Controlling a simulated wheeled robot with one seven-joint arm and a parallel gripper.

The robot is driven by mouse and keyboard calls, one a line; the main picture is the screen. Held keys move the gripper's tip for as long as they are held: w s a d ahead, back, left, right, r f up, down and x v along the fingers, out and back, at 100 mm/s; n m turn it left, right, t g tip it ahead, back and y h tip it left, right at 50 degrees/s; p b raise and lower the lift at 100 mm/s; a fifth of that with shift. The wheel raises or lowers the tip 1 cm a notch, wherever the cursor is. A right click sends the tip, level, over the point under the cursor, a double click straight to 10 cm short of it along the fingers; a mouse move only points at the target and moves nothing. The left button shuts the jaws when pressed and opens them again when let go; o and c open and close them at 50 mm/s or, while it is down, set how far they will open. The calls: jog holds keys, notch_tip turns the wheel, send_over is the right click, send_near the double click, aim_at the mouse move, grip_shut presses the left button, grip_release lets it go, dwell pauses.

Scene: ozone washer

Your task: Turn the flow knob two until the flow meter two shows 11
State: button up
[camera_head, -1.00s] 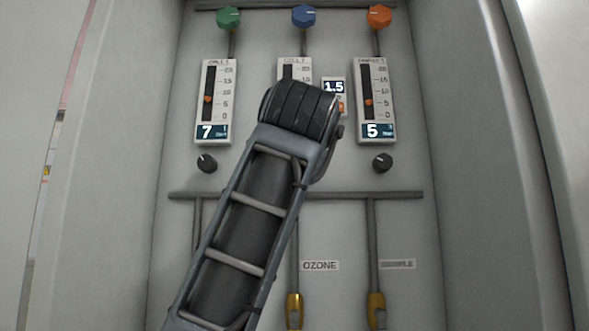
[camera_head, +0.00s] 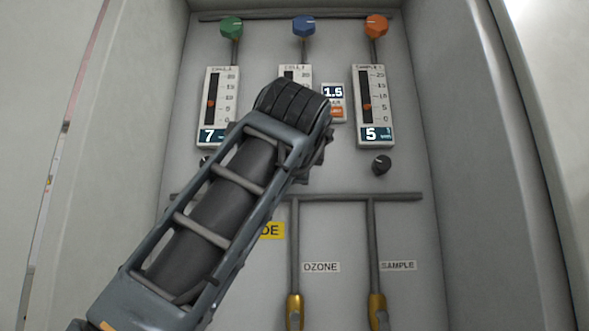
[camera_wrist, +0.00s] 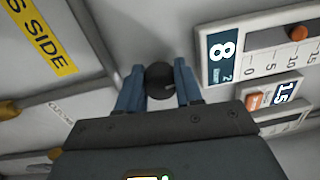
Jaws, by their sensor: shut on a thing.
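In the wrist view, my gripper (camera_wrist: 158,88) has its two blue fingers shut on flow knob two (camera_wrist: 158,75), a small round black knob with a light pointer mark. Flow meter two (camera_wrist: 235,62) is beside it, turned sideways, and its dark display reads 8. Its orange float (camera_wrist: 298,33) is also in view. In the head view my arm covers knob two and most of flow meter two; only the meter's top (camera_head: 296,71) shows.
The left meter (camera_head: 230,90) reads 7 and the right meter (camera_head: 361,105) reads 5. A small 1.5 display (camera_head: 333,92) sits between. The right black knob (camera_head: 381,165) is free. Pipes, yellow-handled valves (camera_head: 378,310) and cabinet side walls surround the work area.

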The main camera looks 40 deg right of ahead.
jog(key=m, duration=0.4)
jog(key=shift+m, duration=0.4)
jog(key=shift+m+g, duration=0.3)
jog(key=shift+m, duration=1.6)
jog(key=o, duration=1)
